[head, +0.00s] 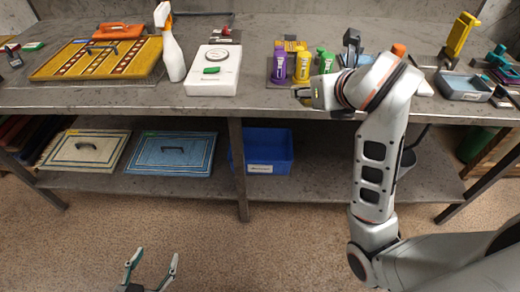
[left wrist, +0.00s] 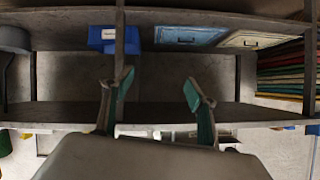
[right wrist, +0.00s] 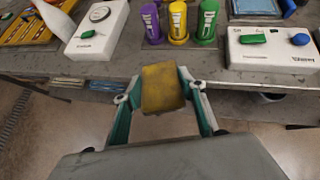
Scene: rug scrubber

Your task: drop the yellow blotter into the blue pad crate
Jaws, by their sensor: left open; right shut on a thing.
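The yellow blotter (right wrist: 162,86) is a worn yellow block held between the fingers of my right gripper (right wrist: 160,92) in the right wrist view. The crate also shows in the left wrist view (left wrist: 101,38). Its inside is mostly hidden. My left gripper (head: 150,264) is open and empty, low in front of the bench.
Purple, yellow and green bottles (right wrist: 178,20) stand on the bench near my right gripper. A white device (head: 214,70) and a spray bottle (head: 170,50) stand left. A blue panel (head: 172,153) and a cream panel (head: 86,150) lie on the shelf. The floor in front is clear.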

